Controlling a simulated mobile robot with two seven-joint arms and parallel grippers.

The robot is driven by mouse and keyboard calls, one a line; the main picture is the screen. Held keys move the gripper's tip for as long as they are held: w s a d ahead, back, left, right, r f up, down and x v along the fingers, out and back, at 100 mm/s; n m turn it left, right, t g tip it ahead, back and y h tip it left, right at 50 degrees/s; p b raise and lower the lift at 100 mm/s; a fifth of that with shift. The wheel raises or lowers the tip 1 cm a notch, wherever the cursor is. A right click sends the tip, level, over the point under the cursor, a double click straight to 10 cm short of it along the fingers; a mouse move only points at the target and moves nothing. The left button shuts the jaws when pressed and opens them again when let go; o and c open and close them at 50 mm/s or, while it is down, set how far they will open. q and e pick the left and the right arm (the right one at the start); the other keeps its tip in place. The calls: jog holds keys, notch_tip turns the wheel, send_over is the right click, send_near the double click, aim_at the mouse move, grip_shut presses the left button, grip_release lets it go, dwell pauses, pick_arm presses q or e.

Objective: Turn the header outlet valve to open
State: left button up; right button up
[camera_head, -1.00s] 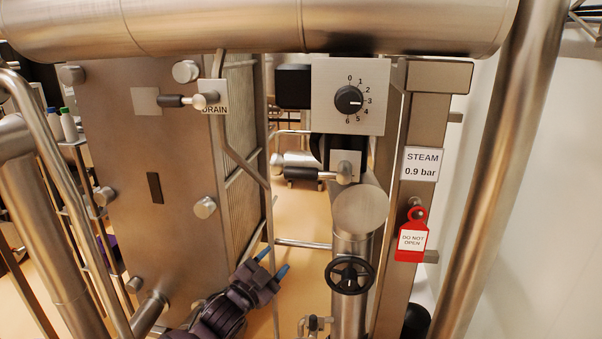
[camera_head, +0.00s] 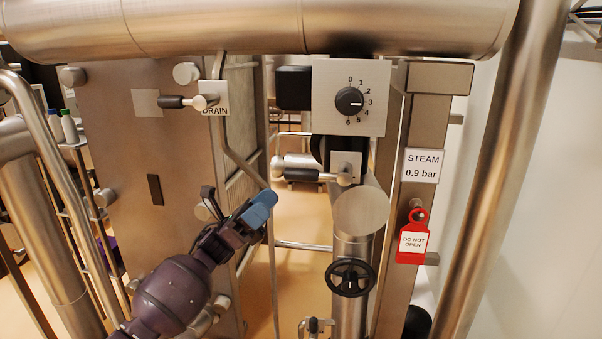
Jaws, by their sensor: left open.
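No label in view reads header outlet. A lever valve with a black-gripped handle (camera_head: 308,174) lies level, pointing left from a pale plate (camera_head: 345,167) below the dial. A second lever (camera_head: 185,101) lies level beside a DRAIN label (camera_head: 215,111). A black handwheel (camera_head: 350,277) sits on the vertical pipe. A small lever valve (camera_head: 316,326) shows at the bottom edge, partly cut off. My left gripper (camera_head: 261,205), with blue fingertips, is open and empty, below and left of the black-gripped handle and apart from it in the picture. My right gripper is not in view.
A thick steel header pipe (camera_head: 250,28) crosses the top. A dial (camera_head: 349,100) points near 3. A STEAM 0.9 bar sign (camera_head: 422,166) and a red DO NOT OPEN tag (camera_head: 413,240) hang on the right post. A thin bent pipe (camera_head: 240,160) runs near my left gripper.

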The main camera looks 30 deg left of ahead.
aim_at(301, 173)
pick_arm(q)
jog(key=p+x, duration=0.3)
jog(key=x, duration=0.6)
jog(key=shift+r, duration=0.2)
jog(key=shift+w+d+r, duration=0.15)
jog(key=shift+d+r, duration=0.2)
jog(key=shift+d, duration=0.25)
jog(key=c, duration=0.9)
jog(key=shift+r, duration=0.1)
grip_shut()
